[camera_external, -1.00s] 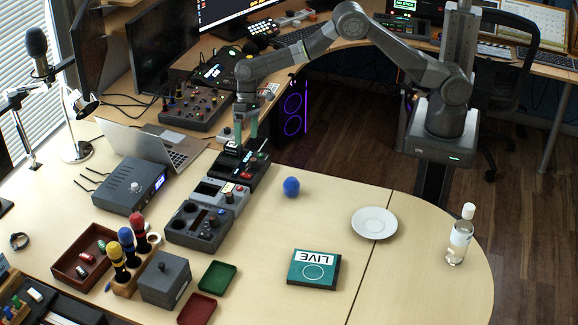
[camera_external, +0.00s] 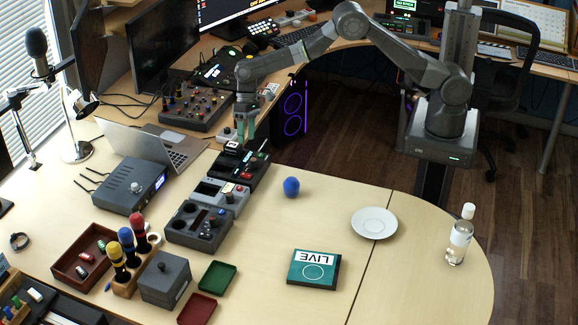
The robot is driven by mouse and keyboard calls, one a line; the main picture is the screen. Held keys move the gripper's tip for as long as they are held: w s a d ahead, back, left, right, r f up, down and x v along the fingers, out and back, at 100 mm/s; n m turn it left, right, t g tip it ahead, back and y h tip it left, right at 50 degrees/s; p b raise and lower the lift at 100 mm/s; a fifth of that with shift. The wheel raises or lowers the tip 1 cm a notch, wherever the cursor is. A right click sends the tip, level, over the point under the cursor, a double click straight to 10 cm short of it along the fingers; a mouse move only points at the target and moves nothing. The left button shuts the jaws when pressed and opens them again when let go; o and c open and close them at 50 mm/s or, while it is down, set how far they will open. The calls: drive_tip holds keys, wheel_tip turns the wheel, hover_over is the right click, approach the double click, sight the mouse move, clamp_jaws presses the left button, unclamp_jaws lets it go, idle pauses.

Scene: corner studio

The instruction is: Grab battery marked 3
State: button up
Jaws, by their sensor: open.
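My gripper (camera_external: 246,128) is open and points down at the far end of the row of small devices, just above a black charger-like device (camera_external: 240,165). A dark block with a white mark (camera_external: 232,147) stands at the far end of that device, close below my fingers. I cannot read any number at this size, so I cannot tell which battery is marked 3. Several small battery-like pieces (camera_external: 86,257) lie in a dark red tray (camera_external: 68,272) at the lower left; their markings are also unreadable.
A laptop (camera_external: 150,148) and a grey box with a knob (camera_external: 130,185) stand left of the devices. A blue ball (camera_external: 291,187), a LIVE box (camera_external: 313,270), a white saucer (camera_external: 374,223) and a bottle (camera_external: 459,238) stand to the right, with bare table between them.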

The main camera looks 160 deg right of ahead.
drive_tip(key=b, duration=0.2)
drive_tip(key=g+h+b, duration=0.5)
drive_tip(key=h+b, duration=0.1)
drive_tip(key=b, duration=0.4)
approach(233, 144)
drive_tip(key=x, duration=0.5)
drive_tip(key=shift+s+d, duration=0.2)
drive_tip(key=shift+s, duration=0.1)
drive_tip(key=shift+w+a+p+x, duration=0.15)
drive_tip(key=shift+p+x, duration=0.1)
drive_tip(key=shift+x, duration=0.65)
drive_tip(key=shift+w+p+x, duration=0.1)
drive_tip(key=shift+p+x, duration=0.15)
drive_tip(key=shift+x, duration=0.6)
drive_tip(key=shift+w+a+p+x, duration=0.15)
drive_tip(key=shift+p+x, duration=0.1)
drive_tip(key=shift+x, duration=0.65)
drive_tip(key=shift+d+f, duration=0.1)
drive_tip(key=c, duration=1.3)
